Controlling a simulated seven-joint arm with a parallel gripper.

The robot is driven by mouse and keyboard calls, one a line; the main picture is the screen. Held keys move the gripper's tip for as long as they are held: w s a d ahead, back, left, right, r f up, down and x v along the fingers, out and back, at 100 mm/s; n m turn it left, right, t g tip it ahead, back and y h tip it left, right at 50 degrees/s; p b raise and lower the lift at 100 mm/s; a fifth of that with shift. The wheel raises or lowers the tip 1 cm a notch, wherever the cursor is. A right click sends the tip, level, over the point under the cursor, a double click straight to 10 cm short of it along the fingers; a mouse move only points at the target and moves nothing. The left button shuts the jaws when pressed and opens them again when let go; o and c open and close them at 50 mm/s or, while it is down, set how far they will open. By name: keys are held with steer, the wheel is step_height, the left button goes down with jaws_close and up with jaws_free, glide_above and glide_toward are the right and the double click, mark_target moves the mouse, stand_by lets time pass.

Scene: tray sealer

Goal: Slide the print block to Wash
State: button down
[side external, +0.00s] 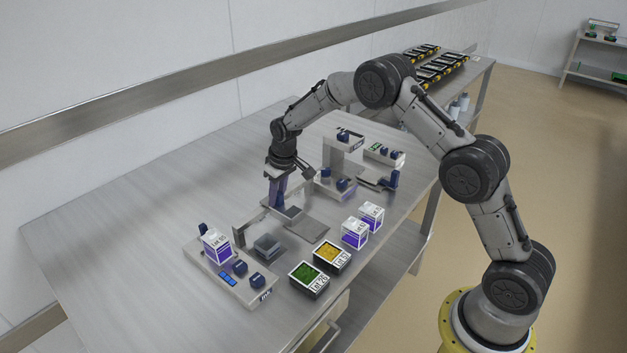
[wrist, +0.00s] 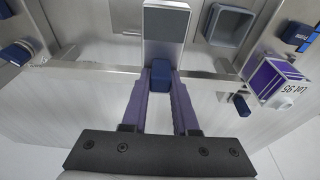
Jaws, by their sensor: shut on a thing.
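My gripper (side external: 275,206) is low over the metal bench, beside a fixture with a flat steel plate (side external: 305,229). In the wrist view, its two purple fingers (wrist: 161,84) are closed on the sides of a small blue block (wrist: 161,71). The blue block sits at the near end of a grey slab (wrist: 165,30) with a lighter border. No readable label marks the block as the print block, and no Wash marking can be read in either view. In the side view the fingers hide most of the blue block.
A control panel (side external: 238,290) with blue knobs and a purple-white carton (side external: 215,246) stands front left. A grey square tray (side external: 267,246) sits nearby. Green (side external: 308,274) and yellow (side external: 331,254) trays and two cartons (side external: 355,234) stand right. Another fixture (side external: 335,183) stands behind. The bench's left side is clear.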

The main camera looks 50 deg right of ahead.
steer(key=shift+s+a+f, duration=0.2)
steer(key=shift+a+f, duration=0.05)
steer(key=shift+a, duration=1.3)
steer(key=shift+s+a+f, duration=0.15)
steer(key=shift+a+f, duration=0.1)
steer(key=shift+a, duration=1.25)
steer(key=shift+s+a+f, duration=0.2)
steer(key=shift+a+f, duration=0.05)
steer(key=shift+a, duration=1.3)
steer(key=c, duration=0.7)
jaws_free()
steer(key=shift+w+r, duration=0.2)
steer(key=shift+r, duration=1.75)
steer(key=shift+w+r, duration=0.15)
steer(key=shift+r, duration=1.8)
